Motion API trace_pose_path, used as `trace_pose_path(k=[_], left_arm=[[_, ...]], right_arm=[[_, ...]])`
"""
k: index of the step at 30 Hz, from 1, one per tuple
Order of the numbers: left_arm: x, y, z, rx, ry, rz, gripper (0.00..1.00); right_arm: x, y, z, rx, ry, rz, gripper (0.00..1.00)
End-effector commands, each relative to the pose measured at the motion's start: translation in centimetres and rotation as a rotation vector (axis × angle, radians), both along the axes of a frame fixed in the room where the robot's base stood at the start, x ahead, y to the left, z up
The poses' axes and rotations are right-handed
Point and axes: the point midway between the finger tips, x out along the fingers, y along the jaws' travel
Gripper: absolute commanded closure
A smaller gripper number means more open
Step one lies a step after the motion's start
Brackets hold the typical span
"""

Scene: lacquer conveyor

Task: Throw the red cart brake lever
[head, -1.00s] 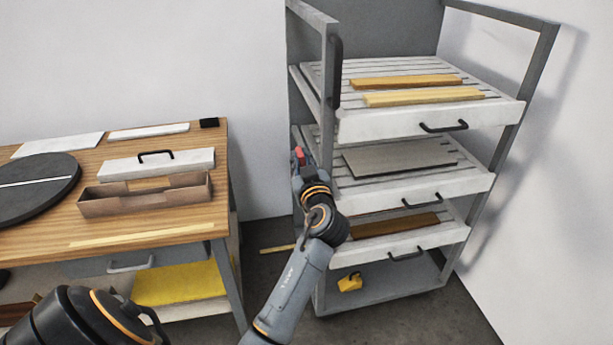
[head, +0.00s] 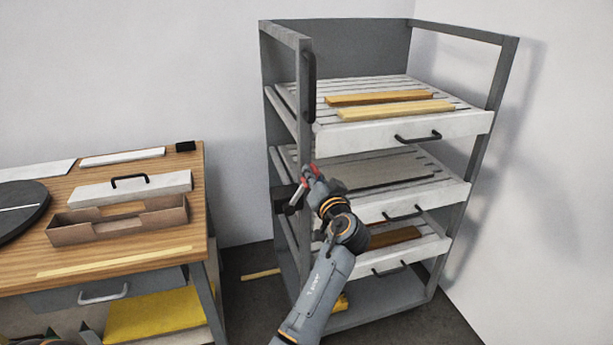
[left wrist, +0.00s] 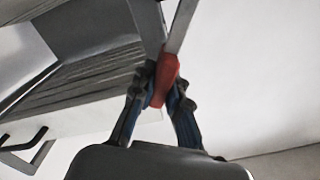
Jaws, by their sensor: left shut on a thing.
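The red brake lever (left wrist: 165,78) stands between the fingers of my left gripper (left wrist: 160,100) in the left wrist view, with a grey bar running up from it. In the head view my left gripper (head: 308,182) is at the left front post of the grey cart (head: 467,195), and a little red of the lever (head: 314,170) shows there. The gripper is shut on the lever; its fingers hide part of it. My right gripper is in neither view.
The cart holds slatted trays with black handles (head: 418,137) and wooden strips (head: 395,110). A wooden workbench (head: 120,252) stands to the left, with a cardboard tray (head: 115,228) on it. Floor shows between bench and cart.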

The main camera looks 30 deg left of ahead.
Motion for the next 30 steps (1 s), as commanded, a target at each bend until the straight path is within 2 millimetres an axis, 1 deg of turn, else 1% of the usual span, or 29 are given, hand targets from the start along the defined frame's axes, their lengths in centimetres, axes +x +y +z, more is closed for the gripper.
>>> trace_pose_path(k=[6, 19, 20, 22, 23, 30], left_arm=[[0.34, -0.24, -0.20, 0.028, 0.030, -0.001, 1.00], [0.39, -0.29, -0.26, 0.034, 0.037, -0.001, 1.00], [0.38, -0.30, -0.27, 0.034, 0.037, -0.001, 0.79], [0.37, -0.29, -0.28, 0.033, 0.037, -0.001, 0.65], [0.37, -0.29, -0.28, 0.032, 0.037, -0.001, 0.62], [0.35, -0.28, -0.30, 0.031, 0.037, 0.000, 0.62]], right_arm=[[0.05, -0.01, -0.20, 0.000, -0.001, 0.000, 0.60], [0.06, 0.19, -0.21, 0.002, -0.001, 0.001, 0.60], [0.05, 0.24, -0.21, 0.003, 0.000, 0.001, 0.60], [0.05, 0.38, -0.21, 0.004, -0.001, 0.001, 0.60], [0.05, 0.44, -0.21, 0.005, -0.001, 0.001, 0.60], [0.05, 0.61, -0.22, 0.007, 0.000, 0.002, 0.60]])
